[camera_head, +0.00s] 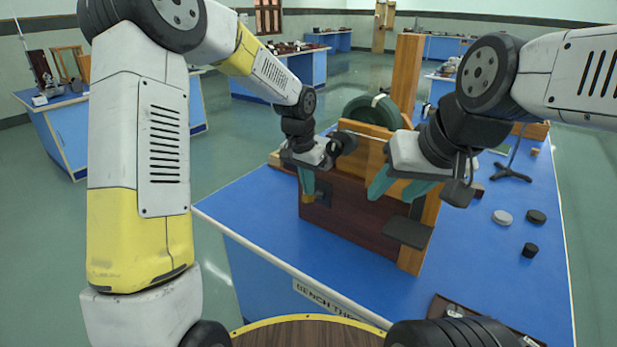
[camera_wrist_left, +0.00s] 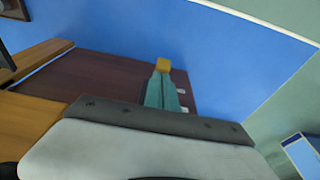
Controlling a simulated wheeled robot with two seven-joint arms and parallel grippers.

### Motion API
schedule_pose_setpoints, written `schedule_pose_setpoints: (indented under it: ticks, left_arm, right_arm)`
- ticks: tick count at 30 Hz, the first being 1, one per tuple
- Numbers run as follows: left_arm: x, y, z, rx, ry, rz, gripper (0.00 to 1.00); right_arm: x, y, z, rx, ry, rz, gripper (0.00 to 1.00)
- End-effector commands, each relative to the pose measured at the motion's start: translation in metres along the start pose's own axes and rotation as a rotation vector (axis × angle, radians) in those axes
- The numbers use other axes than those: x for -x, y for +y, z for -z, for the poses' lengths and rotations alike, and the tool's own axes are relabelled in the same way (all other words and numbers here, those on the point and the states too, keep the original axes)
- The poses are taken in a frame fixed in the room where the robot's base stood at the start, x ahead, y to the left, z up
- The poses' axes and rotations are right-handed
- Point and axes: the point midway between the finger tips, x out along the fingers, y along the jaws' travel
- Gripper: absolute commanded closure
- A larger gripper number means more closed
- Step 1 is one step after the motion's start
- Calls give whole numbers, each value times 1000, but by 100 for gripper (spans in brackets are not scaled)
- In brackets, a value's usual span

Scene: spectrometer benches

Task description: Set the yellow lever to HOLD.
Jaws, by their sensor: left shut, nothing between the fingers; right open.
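The yellow lever (camera_head: 308,198) is on the dark wooden panel (camera_head: 350,222) at the front of the wooden apparatus; only its small yellow-orange end shows. My left gripper (camera_head: 307,183) is shut and empty, fingers pointing down, with its tips right at the lever's end. In the left wrist view the yellow end (camera_wrist_left: 163,64) shows just beyond the closed teal fingertips (camera_wrist_left: 161,76); I cannot tell whether they touch. Small white labels (camera_wrist_left: 181,91) beside the fingers are unreadable, so the lever's setting is unclear. My right gripper (camera_head: 396,188) is open and empty before the apparatus's right part.
A tall wooden post (camera_head: 407,75) and a dark green wheel (camera_head: 371,108) rise from the apparatus. A dark shelf (camera_head: 407,233) juts out at its lower right. Black and grey discs (camera_head: 502,217) and a black stand (camera_head: 512,172) are on the right. The blue bench (camera_head: 245,205) is clear at front left.

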Motion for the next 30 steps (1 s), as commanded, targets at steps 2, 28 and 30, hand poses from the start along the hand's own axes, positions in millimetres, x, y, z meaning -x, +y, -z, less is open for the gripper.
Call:
schedule_pose_setpoints:
  ticks: [2, 28, 30]
  left_arm:
    - [-1, -1, -3, 1, 21, 1, 100]
    - [-41, 0, -38, 1, 171, 1, 100]
    - [-41, 0, -38, 1, 171, 1, 100]
  right_arm:
    - [0, 0, 0, 0, 0, 0, 54]
    - [0, 0, 0, 0, 0, 0, 54]
    - [0, 0, 0, 0, 0, 0, 54]
